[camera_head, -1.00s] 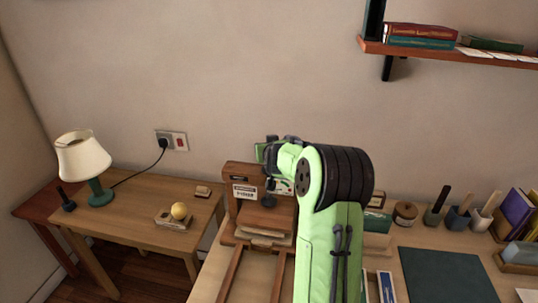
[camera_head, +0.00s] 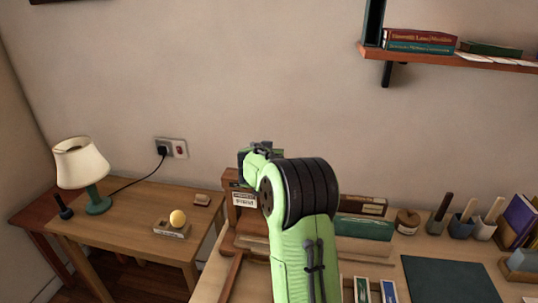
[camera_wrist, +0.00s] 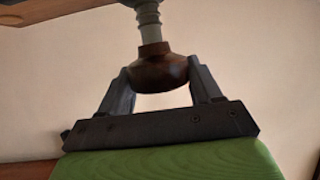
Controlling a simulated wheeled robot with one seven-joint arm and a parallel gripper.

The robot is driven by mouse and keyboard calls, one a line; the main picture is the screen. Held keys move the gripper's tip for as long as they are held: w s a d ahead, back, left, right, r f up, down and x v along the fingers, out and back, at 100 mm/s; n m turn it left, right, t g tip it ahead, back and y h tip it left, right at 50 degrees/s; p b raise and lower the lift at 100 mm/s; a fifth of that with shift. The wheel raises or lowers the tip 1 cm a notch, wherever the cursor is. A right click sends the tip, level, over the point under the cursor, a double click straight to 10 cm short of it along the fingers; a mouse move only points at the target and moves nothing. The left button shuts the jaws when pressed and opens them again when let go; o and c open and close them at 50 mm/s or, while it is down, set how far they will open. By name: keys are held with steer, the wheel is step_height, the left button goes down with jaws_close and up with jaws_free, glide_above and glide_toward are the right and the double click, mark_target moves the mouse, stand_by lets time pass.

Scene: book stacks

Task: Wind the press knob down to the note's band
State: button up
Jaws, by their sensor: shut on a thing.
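In the wrist view, my gripper (camera_wrist: 160,80) is shut on the dark reddish-brown press knob (camera_wrist: 158,62), with one dark finger on each side. A grey threaded screw (camera_wrist: 148,30) runs from the knob to a wooden part at the picture's top. In the head view, the wooden book press (camera_head: 232,212) stands on the desk, largely hidden behind my green arm. A small pale note (camera_head: 243,198) is on its front; its print and any band are too small to read. My gripper (camera_head: 248,154) is at the top of the press, and the knob is hidden there.
A side table (camera_head: 125,207) at left holds a lamp (camera_head: 85,170) and a yellow ball on a small block. Right of my arm are boxes, a twine spool (camera_head: 407,221), several pots, books and a dark mat (camera_head: 450,283). A wall shelf (camera_head: 450,57) hangs at upper right.

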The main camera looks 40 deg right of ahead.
steer(key=o, duration=1)
steer(key=shift+r, duration=0.3)
steer(key=shift+f, duration=0.1)
steer(key=v, duration=1.5)
steer(key=shift+s+a, duration=0.15)
steer(key=shift+a, duration=0.15)
